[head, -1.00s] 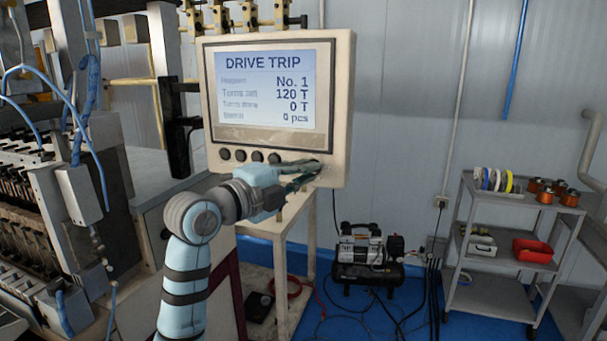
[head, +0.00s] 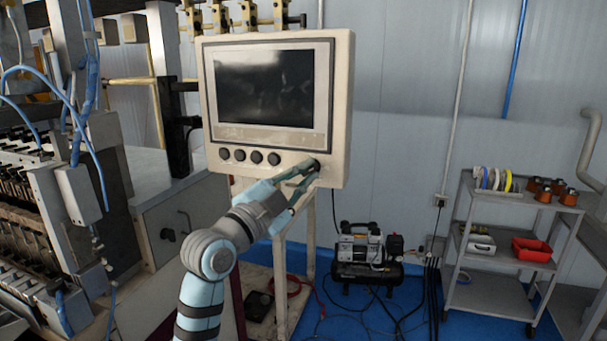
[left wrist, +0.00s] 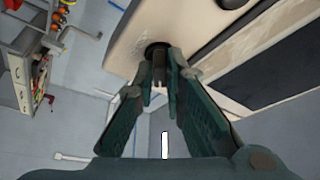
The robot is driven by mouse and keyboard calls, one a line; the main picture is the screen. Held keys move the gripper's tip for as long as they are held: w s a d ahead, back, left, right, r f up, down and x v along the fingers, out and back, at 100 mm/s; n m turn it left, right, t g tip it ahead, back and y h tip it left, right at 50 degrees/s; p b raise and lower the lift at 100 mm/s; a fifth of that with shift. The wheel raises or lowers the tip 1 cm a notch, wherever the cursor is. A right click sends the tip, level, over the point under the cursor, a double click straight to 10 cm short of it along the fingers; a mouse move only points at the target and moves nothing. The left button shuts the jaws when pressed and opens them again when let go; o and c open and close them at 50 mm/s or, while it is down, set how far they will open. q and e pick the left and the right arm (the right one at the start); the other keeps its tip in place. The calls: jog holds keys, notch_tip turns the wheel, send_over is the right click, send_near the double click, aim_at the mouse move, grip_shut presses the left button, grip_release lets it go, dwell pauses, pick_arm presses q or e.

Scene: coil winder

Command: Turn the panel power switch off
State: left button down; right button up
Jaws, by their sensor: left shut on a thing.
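The control panel (head: 278,145) is a cream box with a dark, blank screen (head: 265,88). The power switch (head: 314,164) is a dark knob at the panel's lower right, partly hidden by my fingers. My left gripper (head: 308,172) reaches up to it from the lower left, with its fingertips on the knob. In the left wrist view the two green fingers (left wrist: 162,82) are closed around the black switch (left wrist: 157,50) against the panel face. The switch's exact angle is hidden between the fingertips. My right gripper is not in view.
Several black buttons (head: 248,156) sit in a row left of the switch. The winding machine (head: 60,190) stands at the left. A compressor (head: 366,255) is on the floor, and a grey cart (head: 500,235) with spools and a red bin (head: 532,250) stands right.

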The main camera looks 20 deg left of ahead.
pick_arm(q)
jog(key=n, duration=0.1)
jog(key=n+t+y+p, duration=0.1)
jog(key=n, duration=0.1)
jog(key=shift+d+f+n, duration=0.1)
jog(key=shift+f+n, duration=0.05)
jog(key=shift+n, duration=0.15)
jog(key=n+t+y+p, duration=0.1)
jog(key=n, duration=0.2)
jog(key=shift+n+p, duration=0.3)
jog(key=shift+p, duration=0.1)
jog(key=n+y+p, duration=0.1)
jog(key=n+p, duration=0.1)
jog(key=n+t+y+p, duration=0.1)
jog(key=n+y, duration=0.1)
jog(key=n, duration=0.1)
jog(key=shift+d+p, duration=0.2)
jog(key=shift+p, duration=0.2)
jog(key=shift+f+n+y+p, duration=0.15)
jog(key=shift+n+y+p, duration=0.65)
jog(key=shift+n, duration=0.5)
jog(key=c, duration=1.7)
grip_release()
jog(key=shift+o, duration=0.2)
